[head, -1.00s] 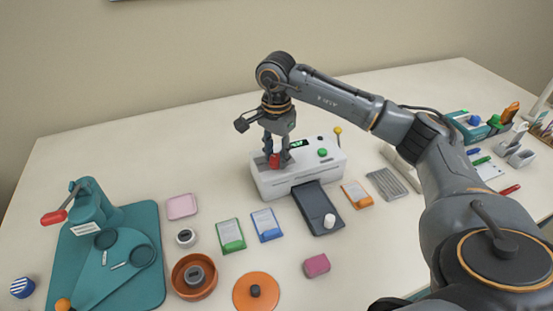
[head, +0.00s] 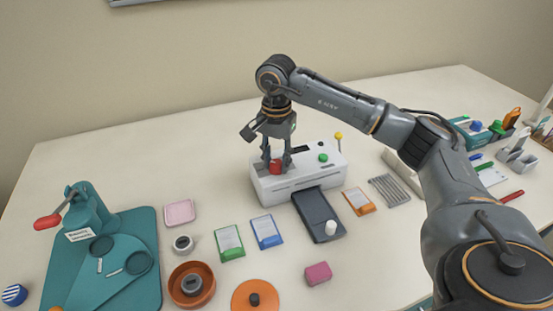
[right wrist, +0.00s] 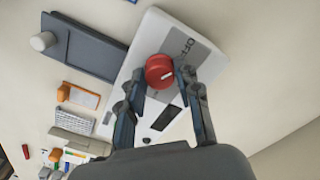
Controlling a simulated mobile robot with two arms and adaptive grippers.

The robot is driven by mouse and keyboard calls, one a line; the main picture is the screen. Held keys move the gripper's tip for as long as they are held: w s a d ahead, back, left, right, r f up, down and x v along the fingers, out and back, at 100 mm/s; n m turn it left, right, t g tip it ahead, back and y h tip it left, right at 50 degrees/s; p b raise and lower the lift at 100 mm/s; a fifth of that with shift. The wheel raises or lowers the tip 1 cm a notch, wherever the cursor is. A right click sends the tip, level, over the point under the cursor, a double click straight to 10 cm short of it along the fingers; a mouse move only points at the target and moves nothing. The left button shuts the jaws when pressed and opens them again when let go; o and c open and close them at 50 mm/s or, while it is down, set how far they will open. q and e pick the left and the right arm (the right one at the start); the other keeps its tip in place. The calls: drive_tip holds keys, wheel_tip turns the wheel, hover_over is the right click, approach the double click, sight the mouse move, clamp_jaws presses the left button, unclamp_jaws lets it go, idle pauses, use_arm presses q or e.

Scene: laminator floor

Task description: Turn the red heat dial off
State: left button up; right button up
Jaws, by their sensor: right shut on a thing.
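The red heat dial (head: 275,168) sits on the left part of the white laminator's (head: 275,190) top. In the right wrist view the dial (right wrist: 158,66) shows its round face with a short white mark, and the letters "OFF" are printed beside it. My right gripper (head: 276,164) points down over the laminator. Its two fingers are closed on opposite sides of the dial, as the right wrist view (right wrist: 160,74) also shows. The laminator's small display (head: 298,149) looks dark. My left gripper is out of view.
A green button (head: 323,157) and a yellow-topped lever (head: 338,136) are on the laminator. A dark tray (head: 314,208) with a white knob juts from its front. Card packs (head: 229,242), an orange bowl and a teal press (head: 95,215) stand to the left. Table behind the laminator is clear.

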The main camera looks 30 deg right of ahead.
sight(276, 163)
drive_tip(key=o, duration=1.1)
drive_tip(key=shift+o, duration=0.2)
drive_tip(key=shift+r, duration=0.1)
wheel_tip(276, 163, up, 12)
